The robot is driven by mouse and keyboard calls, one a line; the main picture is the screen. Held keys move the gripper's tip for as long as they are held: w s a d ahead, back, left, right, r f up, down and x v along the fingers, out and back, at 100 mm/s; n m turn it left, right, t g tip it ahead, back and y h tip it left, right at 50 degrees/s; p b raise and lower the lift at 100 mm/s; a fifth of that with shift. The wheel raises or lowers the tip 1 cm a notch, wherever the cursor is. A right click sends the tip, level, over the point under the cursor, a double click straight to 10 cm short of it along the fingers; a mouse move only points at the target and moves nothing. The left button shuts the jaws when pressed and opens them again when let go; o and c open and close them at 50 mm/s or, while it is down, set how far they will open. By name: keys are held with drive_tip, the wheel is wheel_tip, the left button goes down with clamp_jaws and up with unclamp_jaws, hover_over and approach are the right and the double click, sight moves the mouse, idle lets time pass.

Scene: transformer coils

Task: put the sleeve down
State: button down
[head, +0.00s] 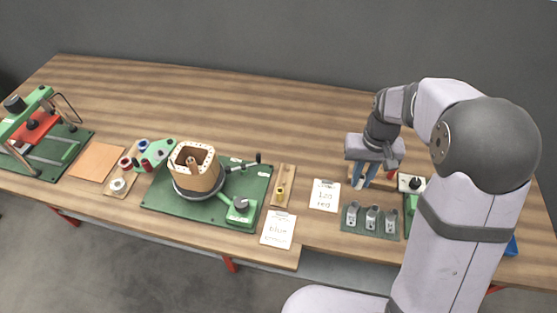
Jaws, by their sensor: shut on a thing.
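My gripper (364,184) points down over the right part of the bench, behind a green mat with grey metal pieces. Its blue-tipped fingers are shut on the sleeve. The sleeve is too small and too much covered by the fingers to make out its shape or colour. I cannot tell whether it touches the surface below. A small wooden holder shows partly behind the fingers, and a red piece (393,173) is just to their right.
The green mat (369,231) bears several grey pieces (371,217). A white card (324,195) reading "120 red" lies left of the gripper. A winding stand (160,196) with a wooden coil former (193,170) is mid-left. A press (38,133) stands far left. The back bench is clear.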

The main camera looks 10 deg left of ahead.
drive_tip(key=s+a+n, duration=0.1)
drive_tip(key=a+n, duration=0.1)
drive_tip(key=a, duration=0.5)
wheel_tip(320, 180, up, 4)
drive_tip(key=n+p, duration=0.1)
hover_over(284, 182)
drive_tip(key=shift+s+f, duration=0.1)
drive_tip(key=shift+f, duration=0.1)
drive_tip(key=shift+f+p, duration=1.65)
drive_tip(key=shift+f, duration=3.4)
drive_tip(key=shift+f, duration=0.15)
drive_tip(key=shift+f, duration=0.35)
